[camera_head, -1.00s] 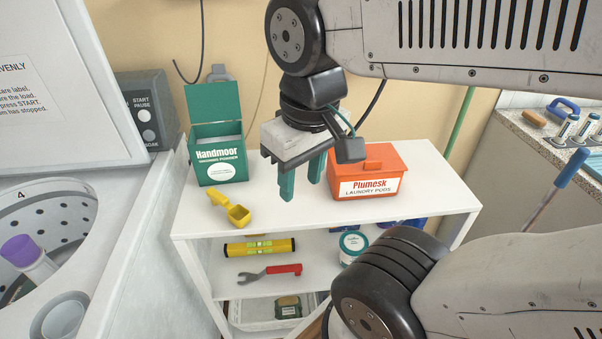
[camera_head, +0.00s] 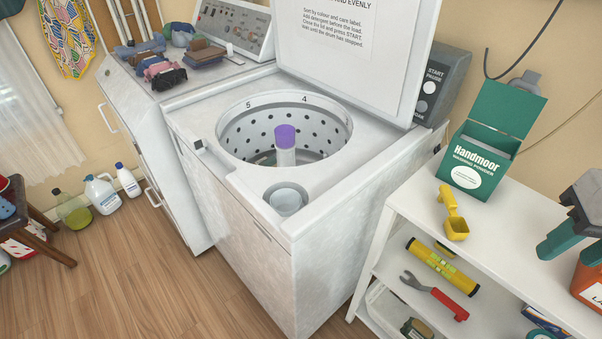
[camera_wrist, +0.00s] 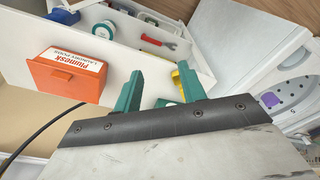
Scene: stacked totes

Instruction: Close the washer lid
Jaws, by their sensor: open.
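The washer (camera_head: 237,201) stands in the middle of the head view with its drum open. Its white lid (camera_head: 350,60) is raised and leans back, with a printed label on its inner face. The drum holds an agitator with a purple cap (camera_head: 285,136). My gripper (camera_head: 566,246) is at the right edge of the head view, above the white shelf and well apart from the lid. In the wrist view its two green fingers (camera_wrist: 165,92) are apart with nothing between them. The washer drum shows at the right edge of the wrist view (camera_wrist: 285,93).
A white shelf unit (camera_head: 400,215) stands right of the washer. It holds an open green Handmoor box (camera_head: 480,150), a yellow scoop (camera_head: 453,215) and an orange Plumesk box (camera_wrist: 67,75). A grey START/PAUSE panel (camera_head: 436,85) is beside the lid. Open floor (camera_head: 170,290) lies in front.

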